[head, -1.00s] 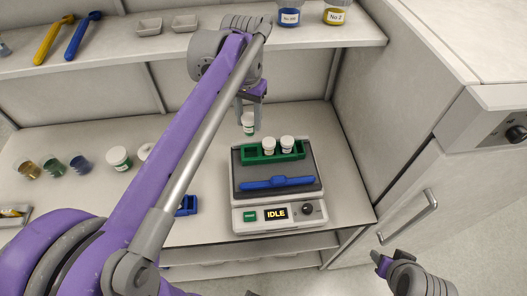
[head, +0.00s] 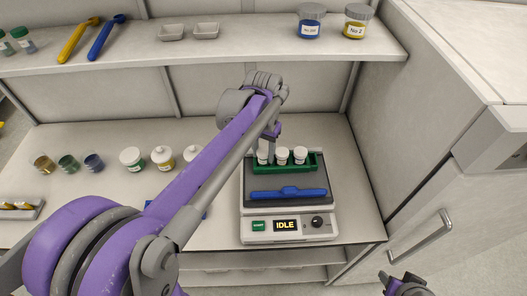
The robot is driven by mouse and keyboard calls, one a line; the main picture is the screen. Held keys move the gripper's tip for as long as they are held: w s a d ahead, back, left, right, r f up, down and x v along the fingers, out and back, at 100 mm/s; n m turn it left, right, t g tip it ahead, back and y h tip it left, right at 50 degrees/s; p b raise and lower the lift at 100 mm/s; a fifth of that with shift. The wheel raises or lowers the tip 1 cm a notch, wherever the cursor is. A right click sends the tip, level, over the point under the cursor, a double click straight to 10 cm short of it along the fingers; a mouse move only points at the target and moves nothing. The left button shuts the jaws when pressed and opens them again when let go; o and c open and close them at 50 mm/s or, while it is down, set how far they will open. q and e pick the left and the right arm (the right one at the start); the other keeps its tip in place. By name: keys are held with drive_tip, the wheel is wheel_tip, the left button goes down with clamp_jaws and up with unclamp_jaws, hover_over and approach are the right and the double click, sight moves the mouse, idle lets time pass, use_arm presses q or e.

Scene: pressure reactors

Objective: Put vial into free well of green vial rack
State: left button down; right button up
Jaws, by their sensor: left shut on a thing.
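The green vial rack (head: 318,165) lies on the grey plate of a white device. Two white-capped vials (head: 282,157) (head: 300,155) stand in its middle and right parts. My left gripper (head: 265,143) is above the rack's left end, shut on a third white-capped vial (head: 262,158). That vial is upright at the left well, with its top about level with the other two. My arm partly covers the gripper, and I cannot tell whether the vial's base is fully seated. My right gripper (head: 398,284) is at the bottom edge, cut off, away from the rack.
A blue holder (head: 288,193) lies in front of the rack. Several jars (head: 131,158) stand left on the bench. A shelf (head: 250,50) with jars and trays runs above, and a cabinet (head: 440,190) stands right.

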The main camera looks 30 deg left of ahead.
use_arm(q)
drive_tip(key=shift+f, duration=0.35)
drive_tip(key=c, duration=0.7)
unclamp_jaws()
